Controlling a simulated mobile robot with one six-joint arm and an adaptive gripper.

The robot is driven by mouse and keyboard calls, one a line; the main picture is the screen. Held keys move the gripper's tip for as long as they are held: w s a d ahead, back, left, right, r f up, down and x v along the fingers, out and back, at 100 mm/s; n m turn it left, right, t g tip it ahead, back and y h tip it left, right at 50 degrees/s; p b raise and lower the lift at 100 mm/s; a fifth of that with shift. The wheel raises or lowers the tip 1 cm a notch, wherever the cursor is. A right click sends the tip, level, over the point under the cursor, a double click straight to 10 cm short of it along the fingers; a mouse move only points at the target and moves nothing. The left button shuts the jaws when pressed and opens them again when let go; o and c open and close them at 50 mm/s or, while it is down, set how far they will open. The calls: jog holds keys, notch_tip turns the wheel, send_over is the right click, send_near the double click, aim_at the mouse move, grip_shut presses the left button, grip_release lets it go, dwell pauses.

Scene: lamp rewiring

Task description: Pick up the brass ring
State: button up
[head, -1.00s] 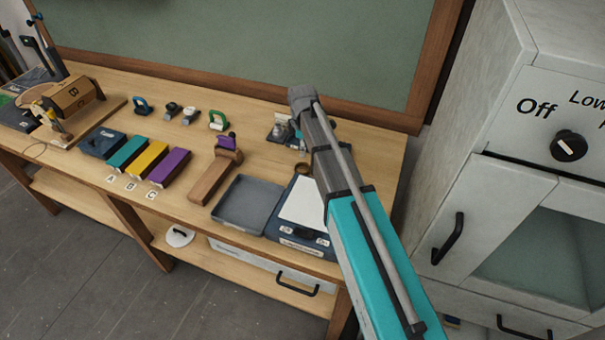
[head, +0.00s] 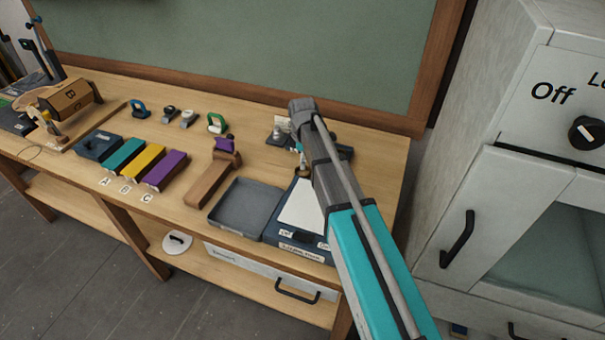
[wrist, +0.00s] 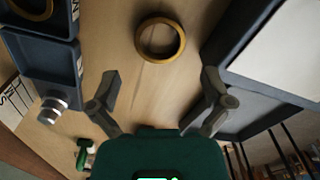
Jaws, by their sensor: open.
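The brass ring (wrist: 141,40) lies flat on the wooden bench top in the wrist view, near the top middle. In the head view it is small and mostly hidden behind my arm, by the back edge of the white-topped dark box (head: 302,205). My gripper (wrist: 160,78) is open and empty. Its two fingers are spread left and right, and the ring appears just beyond the fingertips, centred between them. I cannot tell the exact height of the fingers above the bench.
In the head view, an empty grey tray (head: 243,208) and a wooden holder (head: 208,183) lie left. A grey cabinet (head: 430,160) stands right.

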aim_at(303, 174)
jog(key=shift+f, duration=0.1)
jog(key=shift+f+b, duration=2.55)
jog(key=shift+b, duration=0.1)
jog(key=shift+c, duration=0.3)
jog(key=c, duration=0.9)
